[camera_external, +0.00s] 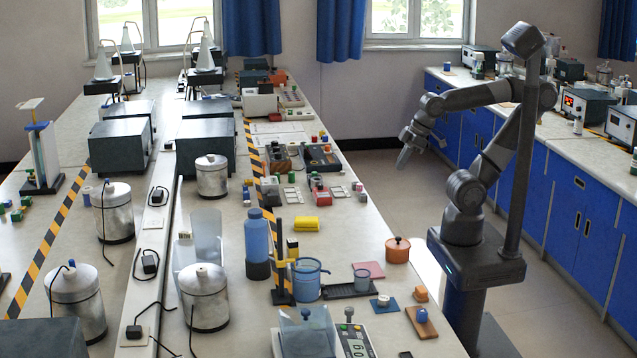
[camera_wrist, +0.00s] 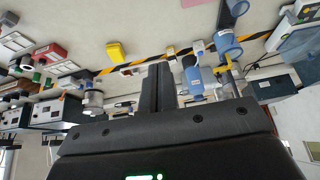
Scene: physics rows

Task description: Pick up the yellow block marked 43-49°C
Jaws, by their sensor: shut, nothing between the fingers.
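A yellow block-like thing (camera_external: 306,224) lies on the bench, right of the blue bottle. It also shows in the wrist view (camera_wrist: 115,52), at the upper left. No marking on it can be read. A smaller block with some yellow (camera_external: 292,243) is by the black-and-yellow post; it is too small to tell more. My gripper (camera_external: 404,160) is in the air off the bench's right edge, well above and beyond the yellow thing. In the wrist view its fingers (camera_wrist: 158,88) are together, with nothing between them.
The blue bottle (camera_external: 257,236), blue beaker (camera_external: 306,278) and post stand near the yellow thing. An orange pot (camera_external: 397,249) is by the bench's right edge. Metal canisters (camera_external: 211,176) stand to the left. Bare bench lies around the yellow thing.

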